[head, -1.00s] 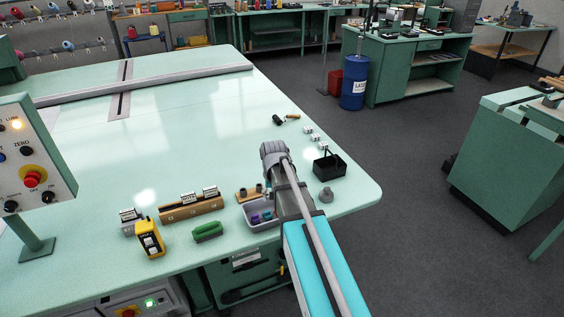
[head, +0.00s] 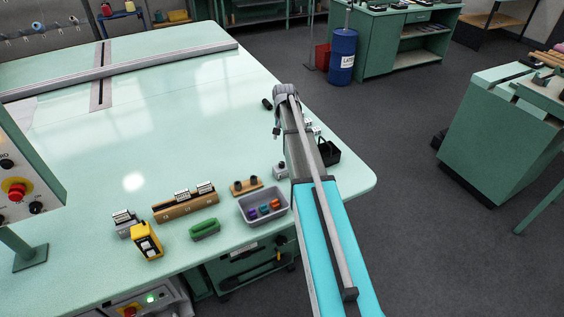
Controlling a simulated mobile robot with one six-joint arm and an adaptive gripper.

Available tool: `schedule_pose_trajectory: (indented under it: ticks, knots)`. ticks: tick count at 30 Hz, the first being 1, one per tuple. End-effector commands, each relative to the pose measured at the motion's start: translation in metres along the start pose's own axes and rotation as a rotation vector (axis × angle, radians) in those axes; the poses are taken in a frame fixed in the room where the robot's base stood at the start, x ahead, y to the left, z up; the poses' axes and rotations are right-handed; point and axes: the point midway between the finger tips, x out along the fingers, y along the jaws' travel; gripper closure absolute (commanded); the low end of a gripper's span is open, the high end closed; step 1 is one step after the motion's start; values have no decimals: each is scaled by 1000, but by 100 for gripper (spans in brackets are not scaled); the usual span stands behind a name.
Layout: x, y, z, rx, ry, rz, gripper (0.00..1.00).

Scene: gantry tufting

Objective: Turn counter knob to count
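My arm reaches over the table, and my gripper (head: 278,126) is at its far end, small and mostly turned away. I cannot see whether its fingers are open or shut. A small pale box with a dark top (head: 280,170) stands on the table just left of my forearm; it may be the counter with its knob, but it is too small to tell. A yellow device with pale windows (head: 147,240) stands near the front edge, well apart from my gripper. A control panel (head: 28,180) with black knobs and a red button stands at the left edge, partly cut off.
A grey tray (head: 246,211) with coloured pieces, a wooden peg block (head: 246,187), a green-handled brush (head: 205,229) and a wooden rack (head: 186,207) stand near the front edge. A black basket (head: 330,153) is partly behind my arm. The table middle is clear.

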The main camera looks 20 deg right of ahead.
Motion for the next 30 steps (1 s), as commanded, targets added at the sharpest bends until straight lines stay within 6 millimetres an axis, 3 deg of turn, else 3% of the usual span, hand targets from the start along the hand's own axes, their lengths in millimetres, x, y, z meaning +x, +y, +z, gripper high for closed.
schedule_pose_trajectory:
  ticks: [11, 30]
  knots:
    - [14, -6, 2, -10, 0, 0, 29]
    - [62, -7, 3, -11, 0, 0, 29]
